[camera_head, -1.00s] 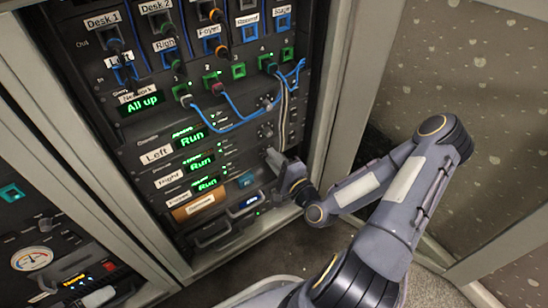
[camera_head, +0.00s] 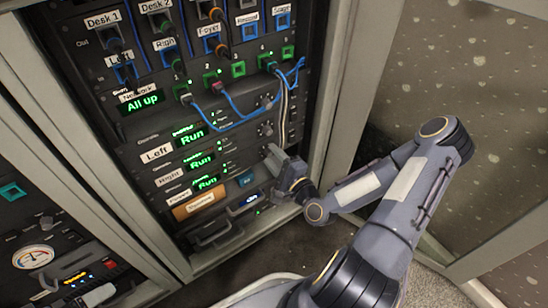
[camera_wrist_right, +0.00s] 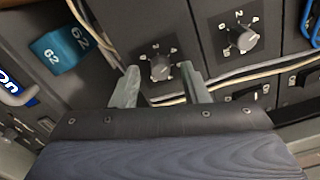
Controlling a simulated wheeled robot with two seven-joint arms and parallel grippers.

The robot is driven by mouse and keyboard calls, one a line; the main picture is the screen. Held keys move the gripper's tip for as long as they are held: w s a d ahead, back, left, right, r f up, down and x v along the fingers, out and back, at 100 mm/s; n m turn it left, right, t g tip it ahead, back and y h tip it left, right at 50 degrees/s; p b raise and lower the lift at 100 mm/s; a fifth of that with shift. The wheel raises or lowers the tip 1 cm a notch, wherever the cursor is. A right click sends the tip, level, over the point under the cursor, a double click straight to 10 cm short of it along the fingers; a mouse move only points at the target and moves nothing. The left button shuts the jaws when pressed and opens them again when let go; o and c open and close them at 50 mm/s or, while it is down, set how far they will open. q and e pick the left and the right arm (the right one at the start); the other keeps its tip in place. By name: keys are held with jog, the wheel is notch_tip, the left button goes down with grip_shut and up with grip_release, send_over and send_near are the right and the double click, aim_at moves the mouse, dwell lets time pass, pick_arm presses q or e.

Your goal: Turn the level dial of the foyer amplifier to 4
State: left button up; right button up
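The foyer amplifier (camera_head: 207,182) is the lowest of three amplifiers with green "Run" displays in the rack, labelled Left, Right and Foyer. My right gripper (camera_head: 270,151) is at the right end of its row and hides its level dial in the head view. In the right wrist view, a grey dial (camera_wrist_right: 160,67) with white marks around it lies between and just beyond the tips of my right gripper (camera_wrist_right: 158,80). The fingers are apart, one on each side of it, with no clear contact. Its setting is too small to read surely. My left gripper is not in view.
A second dial (camera_wrist_right: 243,38) sits beside it, on the Right amplifier. Pale cables (camera_wrist_right: 250,70) run close past the fingers. A teal block marked 62 (camera_wrist_right: 60,50) is at the left.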

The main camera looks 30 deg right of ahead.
jog(key=s+p, duration=0.1)
jog(key=s, duration=0.6)
jog(key=shift+s+d+p, duration=0.3)
jog(key=shift+s, duration=0.1)
dwell(0.3)
